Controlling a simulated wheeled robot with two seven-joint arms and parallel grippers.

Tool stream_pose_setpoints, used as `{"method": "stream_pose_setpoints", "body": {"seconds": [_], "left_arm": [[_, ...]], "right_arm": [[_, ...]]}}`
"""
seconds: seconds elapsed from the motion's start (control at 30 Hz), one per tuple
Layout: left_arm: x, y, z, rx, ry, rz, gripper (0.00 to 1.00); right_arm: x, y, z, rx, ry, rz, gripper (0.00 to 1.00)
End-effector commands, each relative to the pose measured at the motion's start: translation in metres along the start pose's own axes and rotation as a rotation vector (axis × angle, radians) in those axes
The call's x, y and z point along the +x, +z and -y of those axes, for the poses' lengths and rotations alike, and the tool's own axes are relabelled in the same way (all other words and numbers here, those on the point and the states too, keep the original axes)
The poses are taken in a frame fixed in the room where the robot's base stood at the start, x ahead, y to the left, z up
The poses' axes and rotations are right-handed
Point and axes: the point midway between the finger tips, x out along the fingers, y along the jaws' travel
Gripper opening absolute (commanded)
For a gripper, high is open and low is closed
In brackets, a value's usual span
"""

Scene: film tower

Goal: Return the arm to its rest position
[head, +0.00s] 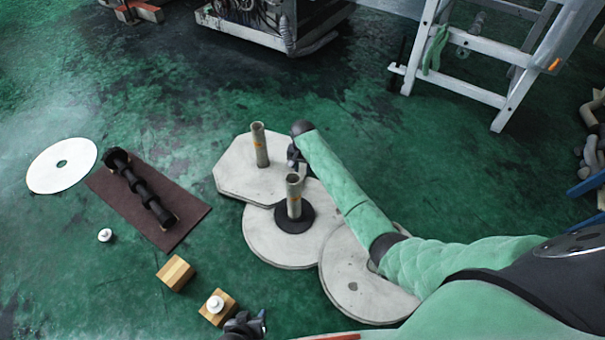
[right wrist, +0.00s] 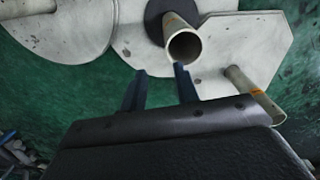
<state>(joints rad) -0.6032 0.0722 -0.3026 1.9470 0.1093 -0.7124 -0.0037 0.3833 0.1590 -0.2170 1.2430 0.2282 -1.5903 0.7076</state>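My right arm (head: 340,180) is green-sleeved and reaches in from the right over the pale stone plates. My right gripper (head: 293,160) is beside the two upright posts, partly hidden by its own wrist. In the right wrist view its two dark fingers (right wrist: 160,86) stand apart with nothing between them. The nearer post (head: 294,196) stands in a black ring (head: 280,220). The farther post (head: 259,146) stands on the angular plate (head: 235,172). My left gripper (head: 246,325) is at the bottom edge, mostly cut off; its fingers are too unclear to judge.
A brown mat (head: 190,211) holds a black ribbed rod (head: 137,187). A white disc (head: 45,172) lies left of it. Wooden blocks (head: 175,273) and a white knob (head: 105,235) are on the green floor. A white ladder (head: 455,85) stands back right.

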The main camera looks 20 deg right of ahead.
Motion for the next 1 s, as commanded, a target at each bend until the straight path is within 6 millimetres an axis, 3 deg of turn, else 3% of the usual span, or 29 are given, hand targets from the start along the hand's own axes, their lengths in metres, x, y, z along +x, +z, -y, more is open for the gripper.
{"method": "stream_pose_setpoints", "body": {"seconds": [0.23, 0.83, 1.0], "left_arm": [[-0.004, -0.003, -0.001, 0.0, 0.001, 0.006, 0.36], [-0.004, -0.003, -0.001, 0.0, 0.001, 0.007, 0.36], [-0.004, 0.01, -0.001, 0.0, 0.0, 0.077, 0.36]], "right_arm": [[-0.02, 0.0, 0.0, 0.0, 0.0, 0.0, 0.31], [-0.022, 0.0, 0.0, -0.03, 0.001, 0.001, 0.31], [-0.021, 0.0, 0.0, -0.13, 0.002, -0.002, 0.31]]}}
